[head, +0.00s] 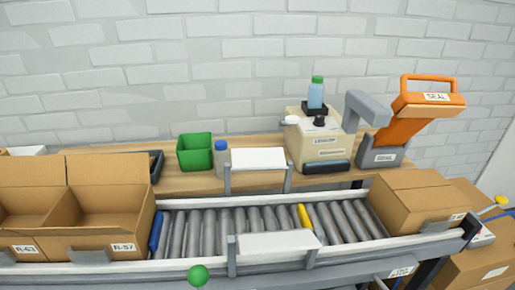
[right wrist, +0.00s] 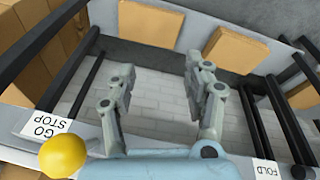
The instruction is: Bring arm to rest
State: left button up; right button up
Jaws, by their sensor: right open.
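My right gripper (right wrist: 158,78) shows in the right wrist view with its two grey fingers spread apart. Nothing is between the fingers; a pale brick surface shows behind them. Neither of my grippers shows in the head view, and my left gripper is in no view.
A roller conveyor (head: 285,218) runs between open boxes (head: 110,200) and a closed carton (head: 415,202). Behind it are a green bin (head: 195,152), a beige machine (head: 318,145) and an orange sealer (head: 400,125). A yellow knob (right wrist: 64,157) is near the right gripper's base.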

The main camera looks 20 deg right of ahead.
jog(key=s+f+b, duration=0.3)
jog(key=s+f, duration=0.3)
jog(key=f, duration=0.4)
jog(key=s+f+g+b, duration=0.1)
jog(key=s+f+b, duration=0.3)
jog(key=s+f, duration=0.3)
jog(key=s+d+f+b, duration=0.1)
jog(key=s+f+b, duration=0.2)
jog(key=f, duration=1)
jog(key=s, duration=0.3)
jog(key=shift+s+b, duration=0.3)
jog(key=shift+s, duration=0.05)
